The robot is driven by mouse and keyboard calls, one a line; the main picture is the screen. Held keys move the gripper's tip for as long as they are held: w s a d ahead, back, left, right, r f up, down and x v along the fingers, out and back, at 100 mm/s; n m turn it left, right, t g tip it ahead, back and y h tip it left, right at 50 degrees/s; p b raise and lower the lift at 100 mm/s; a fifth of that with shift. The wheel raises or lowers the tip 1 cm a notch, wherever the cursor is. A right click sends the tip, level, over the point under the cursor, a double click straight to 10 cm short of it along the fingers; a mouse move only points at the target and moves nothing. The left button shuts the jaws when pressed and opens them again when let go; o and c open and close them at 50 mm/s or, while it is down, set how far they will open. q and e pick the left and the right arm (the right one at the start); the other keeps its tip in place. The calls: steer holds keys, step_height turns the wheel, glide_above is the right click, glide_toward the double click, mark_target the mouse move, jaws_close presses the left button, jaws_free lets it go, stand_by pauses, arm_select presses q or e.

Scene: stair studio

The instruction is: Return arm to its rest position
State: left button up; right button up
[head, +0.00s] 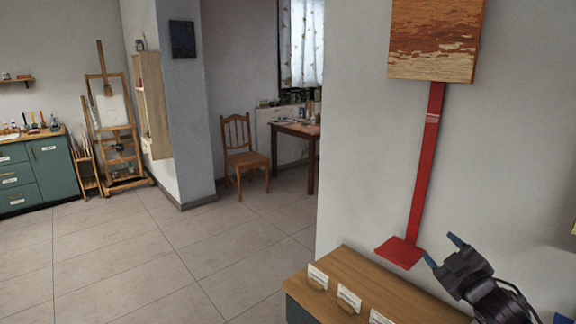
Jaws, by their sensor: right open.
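My right gripper (443,252) is at the lower right in the head view, with its two dark fingers spread apart. It is open and empty. Its fingertips are near the flat red foot (400,252) of a red strip on the wall, above the wooden top of a low cabinet (370,272). I cannot tell whether a fingertip touches the red foot. My left gripper is not in view.
Several small white cards in holders (318,276) stand along the cabinet's front edge. A wooden panel (436,40) hangs above the red strip (425,165). A chair (245,158), a table (297,130) and an easel (112,110) stand farther back. The tiled floor (130,265) at left is clear.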

steer(key=s+a+f+m+g+h, duration=0.1)
steer(key=s+a+f+m+g, duration=0.1)
steer(key=s+f, duration=0.7)
steer(key=s+a+f+m+g+h, duration=0.1)
steer(key=s+f+m, duration=0.3)
steer(key=s+f, duration=0.6)
steer(key=s+a+f+m+g+h, duration=0.1)
steer(key=s+a+f+m+g, duration=0.2)
steer(key=s+f, duration=0.7)
steer(key=shift+a+m+g, duration=0.15)
steer(key=shift+m+g, duration=0.15)
steer(key=shift+g, duration=0.1)
